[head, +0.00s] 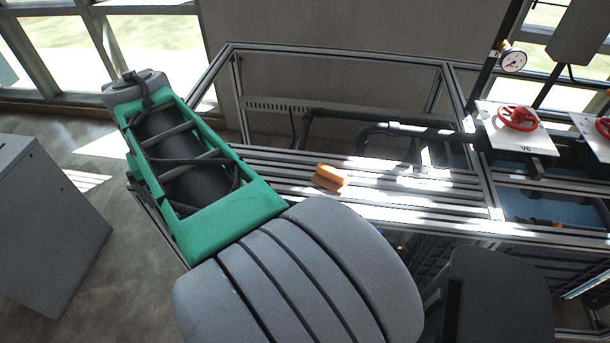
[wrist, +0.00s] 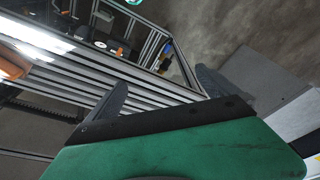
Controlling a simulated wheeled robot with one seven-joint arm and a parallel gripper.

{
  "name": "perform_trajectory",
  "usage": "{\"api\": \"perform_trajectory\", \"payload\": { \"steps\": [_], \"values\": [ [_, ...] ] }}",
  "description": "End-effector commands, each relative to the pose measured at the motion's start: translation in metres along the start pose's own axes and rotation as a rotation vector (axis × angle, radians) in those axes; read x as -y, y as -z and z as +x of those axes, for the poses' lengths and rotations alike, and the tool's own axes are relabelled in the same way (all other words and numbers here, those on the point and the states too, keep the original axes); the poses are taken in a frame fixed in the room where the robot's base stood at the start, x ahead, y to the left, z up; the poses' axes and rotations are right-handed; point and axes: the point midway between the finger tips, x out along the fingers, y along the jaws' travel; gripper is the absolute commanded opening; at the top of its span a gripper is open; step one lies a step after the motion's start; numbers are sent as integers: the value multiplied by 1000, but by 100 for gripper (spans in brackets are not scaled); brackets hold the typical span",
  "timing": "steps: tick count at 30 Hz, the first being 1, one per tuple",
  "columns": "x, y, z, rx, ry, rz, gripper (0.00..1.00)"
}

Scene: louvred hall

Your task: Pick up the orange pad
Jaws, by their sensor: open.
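The orange pad (head: 330,178) lies on the slatted metal bench top in the head view, just beyond my grey arm link. It looks like a small block with a paler lower part. In the wrist view an orange shape (wrist: 10,65), probably the pad, is cut off by the left edge and partly washed out by glare. My gripper (wrist: 161,76) shows in the wrist view with its two dark fingers wide apart and nothing between them. It is off to one side of the pad, over the bench's edge. Its fingers do not show in the head view.
The aluminium-framed bench (head: 270,165) has black pipes (head: 385,128) behind the pad. Red valve wheels (head: 517,118) and a gauge (head: 513,61) stand at the right. A grey cabinet (head: 45,225) stands at the left. Sunlight stripes the slats; the slats around the pad look clear.

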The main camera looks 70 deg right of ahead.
Motion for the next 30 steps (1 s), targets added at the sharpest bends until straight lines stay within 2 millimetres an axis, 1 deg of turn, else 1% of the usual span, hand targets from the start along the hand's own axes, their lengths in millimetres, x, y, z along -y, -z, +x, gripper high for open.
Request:
{"api": "perform_trajectory", "payload": {
  "steps": [1, 2, 3, 5, 6, 8, 9, 12, 15, 17, 20, 26, 30],
  "values": [
    [-43, 10, 9, 24, -27, 141, 98],
    [-67, 14, 10, 38, -40, 218, 98],
    [-99, 17, 10, 57, -56, 322, 98],
    [-150, 15, 11, 82, -78, 478, 98],
    [-184, 9, 11, 100, -91, 584, 98],
    [-232, -4, 11, 125, -107, 734, 98],
    [-261, -16, 10, 139, -115, 826, 98],
    [-315, -46, 6, 165, -127, 1003, 98],
    [-342, -64, 3, 178, -132, 1097, 98],
    [-348, -70, 3, 182, -132, 1120, 98],
    [-348, -73, 14, 184, -132, 1123, 98],
    [-346, -80, 41, 184, -132, 1121, 98],
    [-346, -86, 66, 184, -132, 1120, 98]
  ]
}}
